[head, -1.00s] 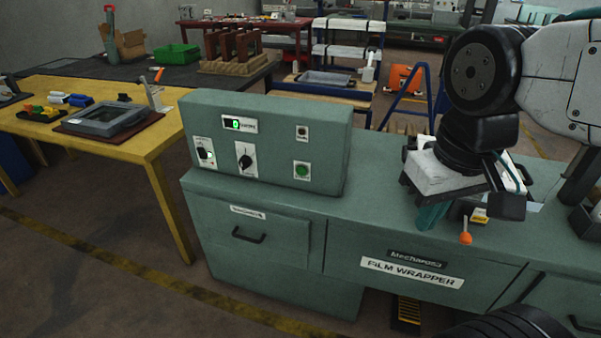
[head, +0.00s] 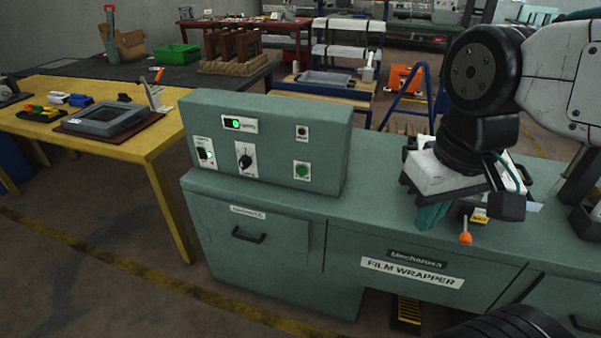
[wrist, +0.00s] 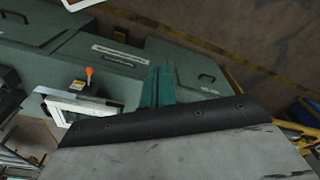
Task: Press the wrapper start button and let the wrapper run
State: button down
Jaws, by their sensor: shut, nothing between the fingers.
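The film wrapper (head: 270,235) is a long green bench machine with a "FILM WRAPPER" plate on its front. Its control box (head: 225,165) stands on the left end. The box carries a lit green display (head: 239,124), two dark knobs, a small dark button (head: 302,132) and a round green button (head: 302,171) at lower right. Their labels are too small to read. My gripper (head: 432,217) points down over the bench, well right of the box and apart from its buttons. Its teal fingers also show together and empty in the wrist view (wrist: 157,86), where the buttons cannot be made out.
An orange-tipped lever (head: 465,237) stands close to the right of my gripper, and also shows in the wrist view (wrist: 89,72). A yellow table (head: 150,142) with a grey tray is at left. The bench top between box and gripper is clear.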

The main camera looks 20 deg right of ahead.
aim_at(301, 171)
dwell(0.3)
jog(key=w+a+f+n+t+y, duration=0.1)
jog(key=w+a+f+n+t, duration=0.25)
jog(key=w+f, duration=1.4)
jog(key=w+a+f+n+t, duration=0.2)
jog(key=w+a+f+n, duration=0.2)
jog(key=w+f, duration=1.4)
jog(key=w+a+r+n+t+y, duration=0.2)
jog(key=w+r+n+t, duration=0.2)
jog(key=t, duration=0.6)
jog(key=shift+w+a+r+n+y, duration=0.2)
jog(key=shift+w+r+n+y, duration=0.15)
jog(key=shift+w+r, duration=0.6)
jog(key=shift+w+f, duration=0.15)
jog(key=shift+w, duration=0.05)
jog(key=shift+w+d, duration=0.8)
jog(key=shift+w, duration=0.4)
jog(key=shift+w+d, duration=0.85)
jog(key=shift+w, duration=0.35)
jog(key=shift+w+d, duration=0.8)
jog(key=shift+w, duration=0.4)
